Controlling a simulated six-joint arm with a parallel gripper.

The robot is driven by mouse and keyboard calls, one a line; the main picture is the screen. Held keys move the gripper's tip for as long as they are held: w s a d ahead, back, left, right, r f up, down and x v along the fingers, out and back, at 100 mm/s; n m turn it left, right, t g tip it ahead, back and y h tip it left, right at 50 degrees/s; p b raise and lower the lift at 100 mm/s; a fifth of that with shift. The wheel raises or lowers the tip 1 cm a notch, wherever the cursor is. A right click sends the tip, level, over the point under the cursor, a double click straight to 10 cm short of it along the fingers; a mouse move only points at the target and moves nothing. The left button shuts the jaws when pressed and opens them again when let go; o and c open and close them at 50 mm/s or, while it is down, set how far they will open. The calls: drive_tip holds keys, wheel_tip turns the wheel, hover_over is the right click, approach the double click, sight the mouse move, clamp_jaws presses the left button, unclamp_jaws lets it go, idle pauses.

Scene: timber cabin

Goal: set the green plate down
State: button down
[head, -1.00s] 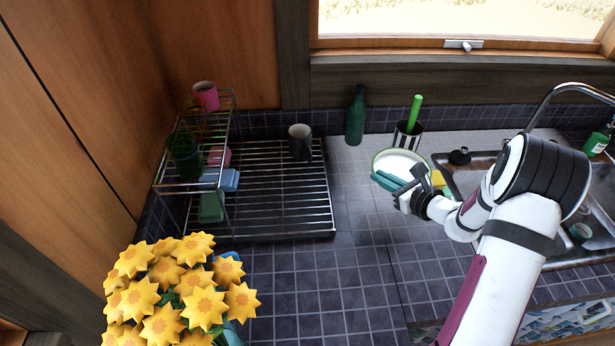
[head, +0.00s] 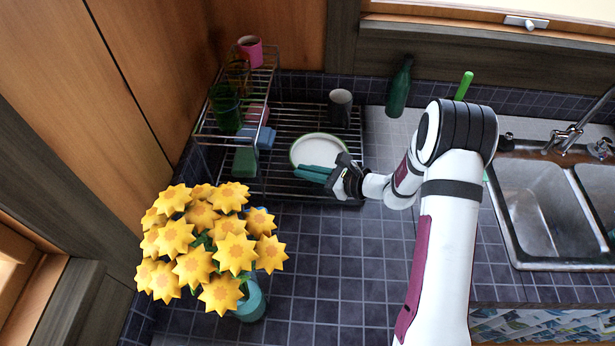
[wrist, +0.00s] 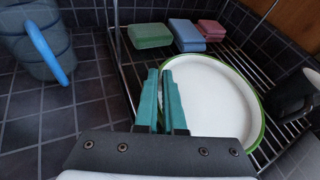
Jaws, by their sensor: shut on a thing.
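The plate (head: 318,149) is white with a green rim. My gripper (head: 301,173) is shut on its near edge with teal fingers. In the head view the plate lies level or nearly so over the wire drying rack (head: 290,119). I cannot tell whether it touches the wires. In the wrist view the plate (wrist: 218,95) is to the right of my gripper fingers (wrist: 160,75), with the rack's bars (wrist: 262,48) around and beneath it.
A dark mug (head: 340,107) stands on the rack behind the plate, close to its rim in the wrist view. Left is a two-tier wire stand (head: 262,92) with a pink cup (head: 250,50), green glass (head: 225,110) and sponges (head: 265,137). Yellow flowers (head: 200,240) stand in front.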

sight(307, 187)
wheel_tip(307, 187, down, 3)
drive_tip(key=shift+f, duration=0.2)
drive_tip(key=shift+f, duration=0.1)
drive_tip(key=c, duration=1)
unclamp_jaws()
